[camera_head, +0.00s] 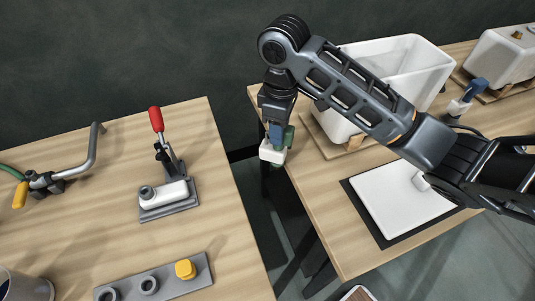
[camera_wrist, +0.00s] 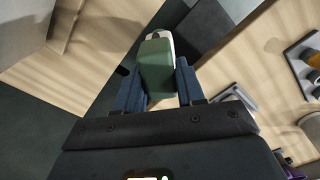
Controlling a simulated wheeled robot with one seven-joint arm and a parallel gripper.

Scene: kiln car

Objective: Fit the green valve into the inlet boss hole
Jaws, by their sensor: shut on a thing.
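My gripper (camera_head: 275,135) is shut on the green valve (camera_head: 289,138) and holds it in the air by the gap between the two tables. In the wrist view, the green valve (camera_wrist: 156,66) is a green block between my two blue fingers, with a white part behind its far end. In the head view, a white part (camera_head: 272,154) hangs just below my fingers. A white block with a grey ring (camera_head: 147,192) sits in a red-handled clamp (camera_head: 168,160) on the left table, well apart from my gripper. I cannot tell for certain whether that ring is the inlet boss hole.
A grey strip (camera_head: 207,271) with rings and a yellow knob lies at the left table's front. A bent metal pipe (camera_head: 92,150) is farther left. The right table holds a large white bin (camera_head: 425,65), a white board (camera_head: 385,205) and a blue-topped part (camera_head: 474,90).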

